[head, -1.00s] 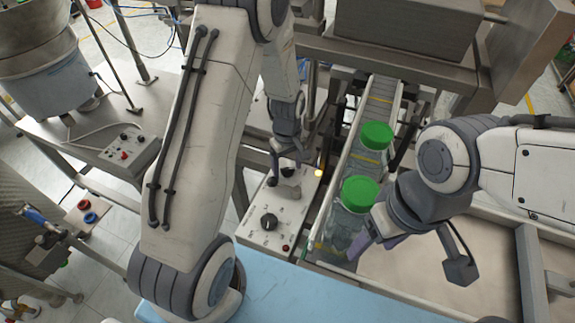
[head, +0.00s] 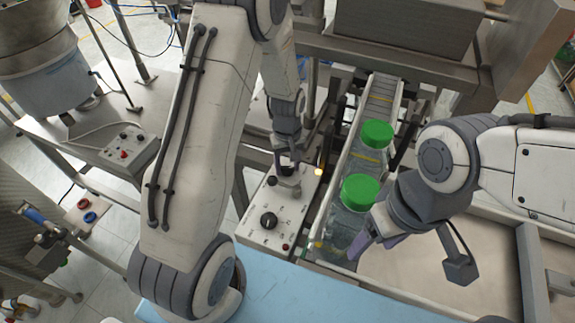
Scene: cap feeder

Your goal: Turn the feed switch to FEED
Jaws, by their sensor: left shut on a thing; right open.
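The control panel (head: 250,238) is a light slanted box left of the conveyor, its labels too small to read. The feed switch (head: 290,187) appears to be the grey lever near its upper end. My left gripper (head: 284,170) reaches down from above and is shut on this lever; its fingers partly hide it. My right gripper (head: 362,246) has purple fingertips and is open beside the nearer green-capped jar (head: 359,192). Whether it touches the jar is unclear.
A black knob (head: 268,221) and a small red button (head: 286,247) sit lower on the panel. A second green-capped jar (head: 377,134) stands farther up the conveyor (head: 381,92). A blue surface (head: 310,290) lies in front.

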